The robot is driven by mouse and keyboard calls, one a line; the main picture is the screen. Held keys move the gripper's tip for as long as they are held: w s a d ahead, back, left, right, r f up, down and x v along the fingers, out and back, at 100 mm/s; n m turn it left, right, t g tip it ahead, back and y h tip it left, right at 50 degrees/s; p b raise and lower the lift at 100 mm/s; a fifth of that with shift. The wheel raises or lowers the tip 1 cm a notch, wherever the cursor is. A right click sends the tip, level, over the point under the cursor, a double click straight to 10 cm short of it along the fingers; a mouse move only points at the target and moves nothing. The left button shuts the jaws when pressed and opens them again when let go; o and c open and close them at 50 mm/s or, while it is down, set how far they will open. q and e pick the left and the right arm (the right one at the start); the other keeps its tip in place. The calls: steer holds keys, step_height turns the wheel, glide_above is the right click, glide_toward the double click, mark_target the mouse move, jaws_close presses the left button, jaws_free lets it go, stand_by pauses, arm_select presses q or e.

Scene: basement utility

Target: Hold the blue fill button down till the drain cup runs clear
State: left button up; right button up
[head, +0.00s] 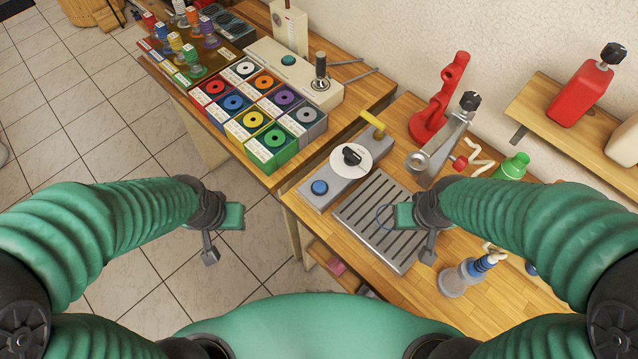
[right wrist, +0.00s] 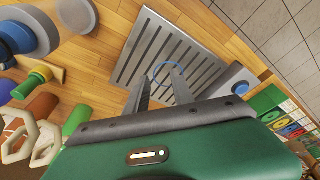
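The blue button (head: 320,187) is on the near end of a grey unit (head: 340,172) with a white dial and black knob (head: 351,157). It also shows in the right wrist view (right wrist: 241,88), right of my fingers. A slatted metal drain tray (head: 362,238) lies beside the unit. A thin blue ring (head: 378,214), perhaps a clear cup's rim, shows over the tray; its body cannot be made out. My right gripper (right wrist: 160,84) is over the tray, fingers apart, the ring just beyond their tips. My left gripper (head: 233,215) is left of the table, over the floor; its fingers are unclear.
A red stand (head: 438,105) and a grey lever arm (head: 440,145) stand behind the tray. Colored boxes (head: 250,122) fill the left table.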

steer(key=c, duration=0.5)
jaws_close()
stand_by(0.7)
